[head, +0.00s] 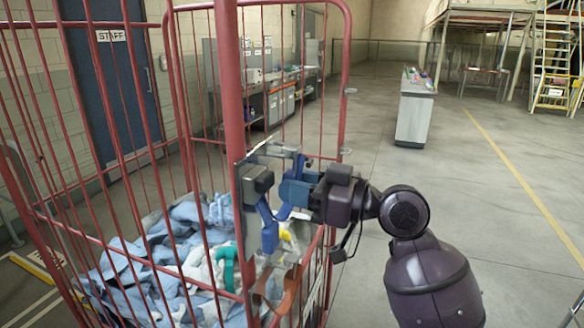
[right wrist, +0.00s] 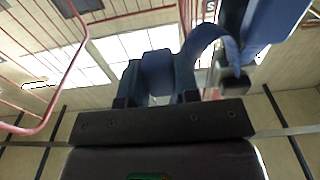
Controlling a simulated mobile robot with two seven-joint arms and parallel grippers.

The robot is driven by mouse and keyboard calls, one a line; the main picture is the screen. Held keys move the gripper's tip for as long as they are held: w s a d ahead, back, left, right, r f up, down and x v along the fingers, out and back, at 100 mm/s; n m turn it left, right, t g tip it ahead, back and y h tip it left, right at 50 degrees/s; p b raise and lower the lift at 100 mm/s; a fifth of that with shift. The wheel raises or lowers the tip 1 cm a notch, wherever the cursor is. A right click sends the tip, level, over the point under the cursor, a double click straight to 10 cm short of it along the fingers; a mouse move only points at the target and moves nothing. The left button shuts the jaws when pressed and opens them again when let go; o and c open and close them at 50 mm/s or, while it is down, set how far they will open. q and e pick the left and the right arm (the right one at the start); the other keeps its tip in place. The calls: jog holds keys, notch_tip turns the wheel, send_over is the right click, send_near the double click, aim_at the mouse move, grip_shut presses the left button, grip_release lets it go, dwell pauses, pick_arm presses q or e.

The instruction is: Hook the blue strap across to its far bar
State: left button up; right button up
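The blue strap (head: 268,232) hangs at the front corner post of a red cage trolley, beside a grey plate. In the right wrist view, a curved part of the blue strap (right wrist: 262,40) rises at upper right. My right gripper (head: 292,192) reaches in from the right at the height of a black block (head: 257,179). In the right wrist view its jaws (right wrist: 157,75) appear closed around a blue piece that looks like the strap's end. The far bar cannot be clearly picked out. My left gripper is in neither view.
The red cage trolley (head: 232,100) holds crumpled blue and white cloth (head: 165,255). Teal (head: 228,268), yellow (head: 286,235) and orange-brown (head: 291,290) pieces sit low by the post. A grey console (head: 415,115) stands farther back.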

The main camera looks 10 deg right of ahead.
grip_shut()
jog(key=shift+r, duration=0.1)
jog(key=shift+r+p, duration=0.95)
jog(key=shift+r, duration=0.2)
jog(key=shift+d, duration=0.1)
